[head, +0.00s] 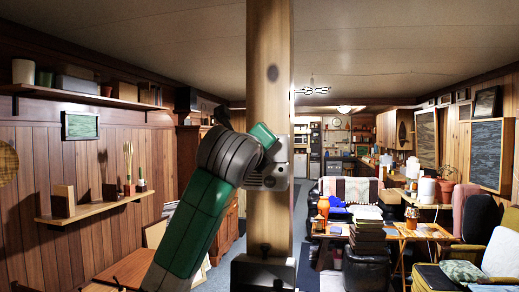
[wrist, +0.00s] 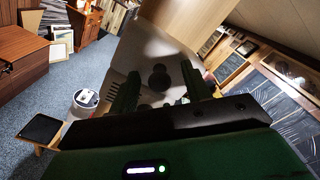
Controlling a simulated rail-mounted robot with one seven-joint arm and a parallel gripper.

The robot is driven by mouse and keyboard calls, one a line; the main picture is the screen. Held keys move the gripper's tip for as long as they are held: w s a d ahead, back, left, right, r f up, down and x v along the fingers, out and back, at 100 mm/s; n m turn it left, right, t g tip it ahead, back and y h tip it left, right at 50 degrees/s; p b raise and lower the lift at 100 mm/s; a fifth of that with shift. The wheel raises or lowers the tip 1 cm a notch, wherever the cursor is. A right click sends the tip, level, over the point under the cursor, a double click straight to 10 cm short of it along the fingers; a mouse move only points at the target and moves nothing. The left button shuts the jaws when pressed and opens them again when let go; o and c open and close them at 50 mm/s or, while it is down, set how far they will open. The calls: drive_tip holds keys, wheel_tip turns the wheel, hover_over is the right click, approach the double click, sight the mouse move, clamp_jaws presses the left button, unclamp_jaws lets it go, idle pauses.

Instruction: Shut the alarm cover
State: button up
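A grey box-like thing (head: 281,181), which looks like the alarm, is on the wooden post (head: 270,80) in the middle of the head view. My arm partly covers it, and I cannot tell how far its cover is open. In the wrist view a smooth grey panel (wrist: 150,52) with dark round marks lies in front of my gripper (wrist: 160,72); I cannot tell whether it is the cover or the housing. My gripper's two green fingers are apart with nothing clearly held between them. Whether they touch the panel is unclear.
A dark box (head: 264,272) is low on the post. Wall shelves (head: 95,208) stand left. A table (head: 395,230) with books and bottles, and chairs, stand right. A small stool (wrist: 40,130) and a round white device (wrist: 86,98) are on the blue carpet.

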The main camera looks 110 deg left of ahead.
drive_tip(key=d+b, duration=0.2)
drive_tip(key=d, duration=0.5)
drive_tip(key=shift+w+d+b, duration=0.3)
drive_tip(key=shift+d+b, duration=0.1)
drive_tip(key=w+d+f+t+p, duration=0.1)
drive_tip(key=w+d+f+t, duration=0.15)
drive_tip(key=w+t, duration=0.95)
drive_tip(key=w+d+f+n+t+h, duration=0.1)
drive_tip(key=w+d, duration=0.3)
drive_tip(key=w, duration=0.4)
drive_tip(key=w+d+f+t+h+p, duration=0.1)
drive_tip(key=w+d+t, duration=0.1)
drive_tip(key=w+d, duration=0.4)
drive_tip(key=w+d+f+n+t+h, duration=0.1)
drive_tip(key=w+d, duration=0.2)
drive_tip(key=w, duration=0.6)
drive_tip(key=w+d+f+n+t+h, duration=0.2)
drive_tip(key=w+d+t+h, duration=0.4)
drive_tip(key=d, duration=0.7)
drive_tip(key=d+f+n+t+h+p, duration=0.1)
drive_tip(key=d+h, duration=0.3)
drive_tip(key=d, duration=0.9)
drive_tip(key=w+d+f+n+t+h+p, duration=0.1)
drive_tip(key=d+f+n+t+h, duration=0.2)
drive_tip(key=d, duration=1.1)
drive_tip(key=shift+h, duration=0.8)
